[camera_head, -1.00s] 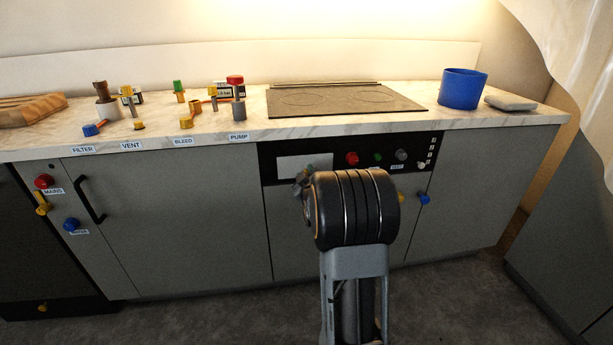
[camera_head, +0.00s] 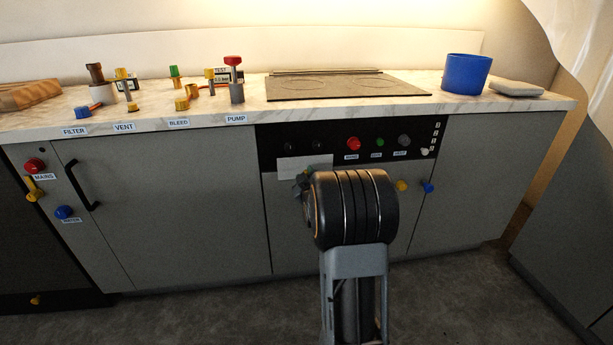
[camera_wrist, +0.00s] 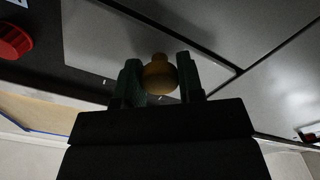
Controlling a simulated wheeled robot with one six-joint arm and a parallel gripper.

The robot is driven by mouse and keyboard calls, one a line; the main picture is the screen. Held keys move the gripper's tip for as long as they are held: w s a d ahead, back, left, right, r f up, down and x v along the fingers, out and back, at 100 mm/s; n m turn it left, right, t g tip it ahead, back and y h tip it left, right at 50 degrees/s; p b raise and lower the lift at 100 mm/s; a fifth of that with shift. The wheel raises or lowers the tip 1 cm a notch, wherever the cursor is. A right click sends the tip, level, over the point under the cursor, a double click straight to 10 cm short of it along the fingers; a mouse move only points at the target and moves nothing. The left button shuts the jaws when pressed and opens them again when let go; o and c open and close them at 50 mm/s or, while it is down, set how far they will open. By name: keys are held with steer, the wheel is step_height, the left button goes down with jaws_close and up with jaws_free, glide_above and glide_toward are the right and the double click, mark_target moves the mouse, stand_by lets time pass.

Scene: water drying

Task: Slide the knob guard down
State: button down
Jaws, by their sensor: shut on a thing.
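The knob guard (camera_head: 298,164) is a pale flat plate at the left of the black control panel (camera_head: 268,140). Its lower part hangs past the panel's bottom edge. Two dark knobs (camera_head: 289,147) show uncovered above it. In the wrist view the guard (camera_wrist: 95,42) is a grey plate with a rounded brass-coloured handle (camera_wrist: 159,74). My gripper (camera_wrist: 159,84) is shut on this handle, one green finger on each side. In the head view my wrist hides most of the gripper and the guard's lower right.
A red button (camera_head: 352,143), a green one (camera_head: 380,143) and a grey knob (camera_head: 404,140) sit right of the guard. Yellow (camera_head: 402,186) and blue (camera_head: 428,188) knobs are on the cabinet front. The worktop above holds valves, a hob (camera_head: 345,85) and a blue pot (camera_head: 466,74).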

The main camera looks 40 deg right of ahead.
step_height(320, 180, down, 4)
steer(key=shift+b, duration=1.05)
steer(key=c, duration=0.7)
jaws_free()
steer(key=shift+c, duration=0.2)
steer(key=p+v, duration=0.1)
steer(key=v, duration=1.2)
steer(key=shift+s+a, duration=0.2)
steer(key=shift+s, duration=0.15)
